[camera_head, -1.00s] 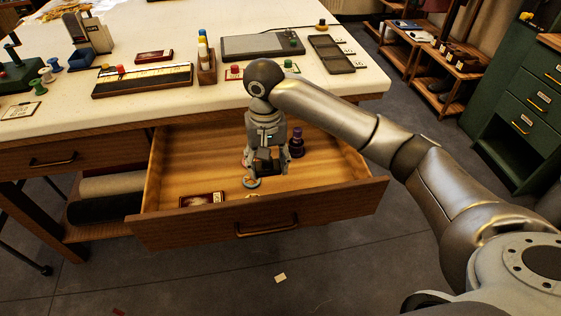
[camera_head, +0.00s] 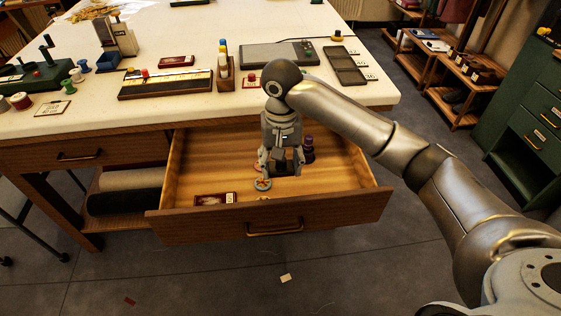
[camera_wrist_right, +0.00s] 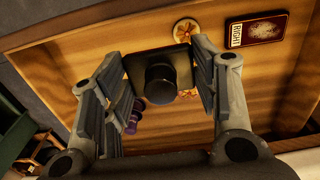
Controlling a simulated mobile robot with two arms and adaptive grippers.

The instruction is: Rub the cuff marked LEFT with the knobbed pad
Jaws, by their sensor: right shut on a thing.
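My right gripper (camera_head: 283,168) reaches down into the open drawer (camera_head: 335,170). In the right wrist view the gripper (camera_wrist_right: 172,75) is shut on the knobbed pad (camera_wrist_right: 158,80), a dark square plate with a round black knob, which sits between its fingers. Whether the pad touches the drawer floor I cannot tell. A dark red piece marked RIGHT (camera_wrist_right: 256,29) lies in the drawer, and it shows in the head view (camera_head: 214,199) near the drawer front. A similar dark red piece (camera_head: 176,62) lies on the table; its marking is too small to read. My left gripper is out of view.
A purple bottle-like thing (camera_head: 308,150) stands just right of the gripper in the drawer. A small round disc (camera_head: 263,184) lies to its left. The table above holds a keyboard-like strip (camera_head: 165,84), a wooden bottle holder (camera_head: 225,80) and a grey slab (camera_head: 270,54).

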